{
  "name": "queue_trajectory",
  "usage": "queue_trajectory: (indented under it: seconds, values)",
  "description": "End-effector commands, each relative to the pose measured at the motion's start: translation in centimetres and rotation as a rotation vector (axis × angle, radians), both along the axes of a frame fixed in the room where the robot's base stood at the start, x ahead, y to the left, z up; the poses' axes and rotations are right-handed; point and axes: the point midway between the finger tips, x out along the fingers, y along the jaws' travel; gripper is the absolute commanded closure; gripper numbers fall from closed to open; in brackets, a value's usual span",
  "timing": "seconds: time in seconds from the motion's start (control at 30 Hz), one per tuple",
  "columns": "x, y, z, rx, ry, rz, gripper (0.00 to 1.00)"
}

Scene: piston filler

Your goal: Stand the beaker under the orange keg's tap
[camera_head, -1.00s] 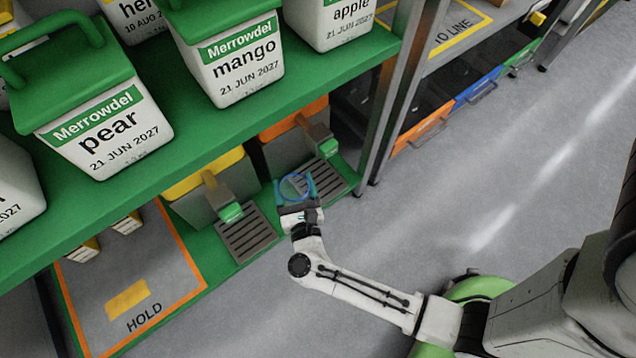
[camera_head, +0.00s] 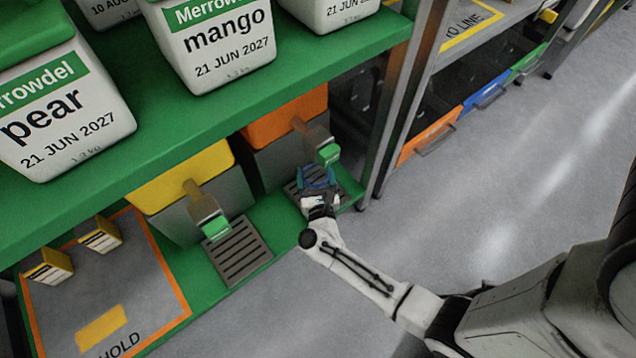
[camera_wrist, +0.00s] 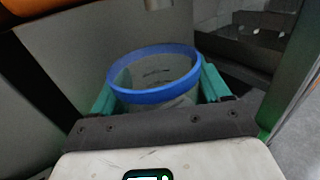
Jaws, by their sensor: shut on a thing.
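The beaker (camera_wrist: 155,93) has a blue rim and clear, marked walls. In the wrist view it stands between the two green fingers of my gripper (camera_wrist: 160,95), which is shut on it. In the head view my gripper (camera_head: 318,180) is over the drip grate (camera_head: 293,190) in front of the orange keg (camera_head: 287,118), and the beaker is mostly hidden there. The orange keg's tap, with its green handle (camera_head: 329,154), is just beyond and above my gripper. I cannot tell whether the beaker's base touches the grate.
A yellow keg (camera_head: 180,178) with its own tap and grate (camera_head: 240,252) stands to the left. The green shelf (camera_head: 225,100) with labelled tubs overhangs the kegs. A grey post (camera_head: 394,105) is close on the right. The floor (camera_head: 480,200) is clear.

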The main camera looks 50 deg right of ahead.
Motion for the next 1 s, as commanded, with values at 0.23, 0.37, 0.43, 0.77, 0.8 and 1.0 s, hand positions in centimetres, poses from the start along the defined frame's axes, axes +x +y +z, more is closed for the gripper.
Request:
queue_trajectory:
  seconds: [0.23,0.37,0.43,0.77,0.8,1.0]
  values:
    - [0.5,-1.7,-2.1,0.001,-0.002,-0.001,0.60]
    - [0.7,-2.2,-3.0,-0.001,-0.001,-0.001,0.60]
    - [0.8,-2.5,-4.0,0.001,0.000,0.001,0.60]
    - [0.8,-2.4,-6.0,0.000,-0.001,0.000,0.60]
    - [0.8,-2.4,-6.0,0.000,-0.001,0.000,0.60]
    - [0.7,-2.4,-6.4,0.000,-0.001,0.000,0.60]
